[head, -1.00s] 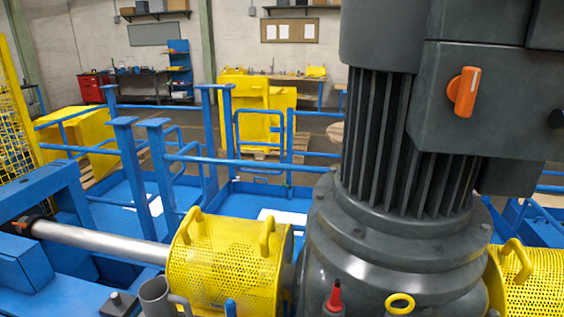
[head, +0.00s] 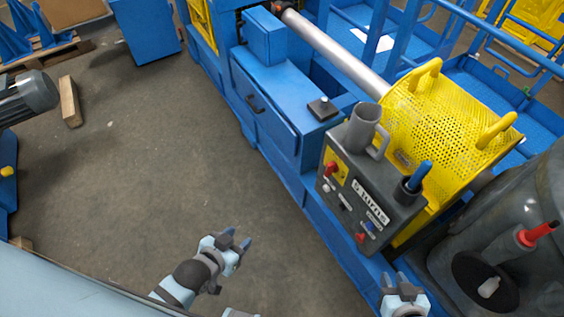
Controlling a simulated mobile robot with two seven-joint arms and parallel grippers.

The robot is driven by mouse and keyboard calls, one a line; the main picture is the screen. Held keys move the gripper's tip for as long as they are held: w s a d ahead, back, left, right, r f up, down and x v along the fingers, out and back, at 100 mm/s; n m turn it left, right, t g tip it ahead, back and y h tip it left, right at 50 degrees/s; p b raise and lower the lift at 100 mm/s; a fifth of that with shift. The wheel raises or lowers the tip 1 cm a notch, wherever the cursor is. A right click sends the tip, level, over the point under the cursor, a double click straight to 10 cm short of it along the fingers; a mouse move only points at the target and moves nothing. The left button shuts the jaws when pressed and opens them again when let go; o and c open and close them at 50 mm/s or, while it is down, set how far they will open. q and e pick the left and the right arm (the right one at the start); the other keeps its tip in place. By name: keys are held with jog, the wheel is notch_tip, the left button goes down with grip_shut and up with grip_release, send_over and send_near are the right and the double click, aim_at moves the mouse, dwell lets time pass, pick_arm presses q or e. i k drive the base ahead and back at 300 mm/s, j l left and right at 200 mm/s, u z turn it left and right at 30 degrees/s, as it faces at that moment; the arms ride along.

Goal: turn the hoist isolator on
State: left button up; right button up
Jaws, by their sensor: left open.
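A grey control box (head: 352,205) stands on the blue machine frame. On its face is a red rotary switch on a yellow plate (head: 333,168), which looks like an isolator; I cannot read its label or position. Lower on the face are small black, blue and red controls (head: 362,237). My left gripper (head: 236,240) is open and empty over the floor, left of and apart from the box. My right gripper (head: 403,284) is at the bottom edge, below and right of the box; its jaw gap is unclear.
A grey mug (head: 364,130) and a black cup with a blue-handled tool (head: 411,185) stand on the box. A yellow perforated guard (head: 440,112) lies behind it. A red-handled tool (head: 535,235) is at right.

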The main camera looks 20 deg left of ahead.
aim_at(333, 167)
jog(key=i+j+z, duration=0.3)
jog(key=j+z, duration=0.2)
jog(key=j, duration=1.2)
jog(key=j+z, duration=0.45)
jog(key=j, duration=1.3)
